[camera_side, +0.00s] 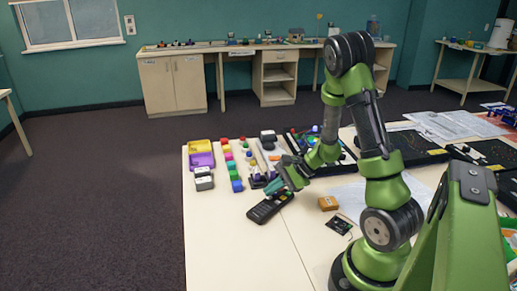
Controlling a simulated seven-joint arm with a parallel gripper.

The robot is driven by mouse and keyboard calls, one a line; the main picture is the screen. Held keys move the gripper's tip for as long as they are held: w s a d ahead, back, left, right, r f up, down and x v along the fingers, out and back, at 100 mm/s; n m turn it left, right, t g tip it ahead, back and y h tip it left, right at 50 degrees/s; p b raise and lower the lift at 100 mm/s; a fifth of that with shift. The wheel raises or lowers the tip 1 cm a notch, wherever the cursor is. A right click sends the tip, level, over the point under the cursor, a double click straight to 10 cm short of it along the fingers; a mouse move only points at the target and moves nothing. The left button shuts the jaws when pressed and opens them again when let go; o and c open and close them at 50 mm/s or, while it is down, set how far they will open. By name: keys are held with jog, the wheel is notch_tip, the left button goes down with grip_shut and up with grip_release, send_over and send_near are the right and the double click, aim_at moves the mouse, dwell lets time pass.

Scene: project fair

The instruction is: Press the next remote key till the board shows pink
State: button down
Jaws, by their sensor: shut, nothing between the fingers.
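A black remote (269,209) with small keys lies on the white table, tilted slightly across it. My gripper (272,190) points down at the far end of the remote; its fingers are shut and empty. I cannot tell whether the fingertips touch a key, and the key labels are too small to read. A black board (345,166) with coloured parts on it lies behind my arm, which hides part of it. I cannot make out a pink display on it.
Left of the remote are yellow and purple trays (201,160), rows of coloured blocks (234,172) and small grey boxes (203,178). An orange-brown box (328,203) and a small black circuit piece (339,224) lie to the right. The table's near left part is clear.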

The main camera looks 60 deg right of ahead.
aim_at(272, 198)
jog(key=shift+f, duration=0.15)
dwell(0.4)
jog(key=shift+r, duration=0.6)
notch_tip(272, 198, up, 6)
dwell(0.5)
dwell(0.5)
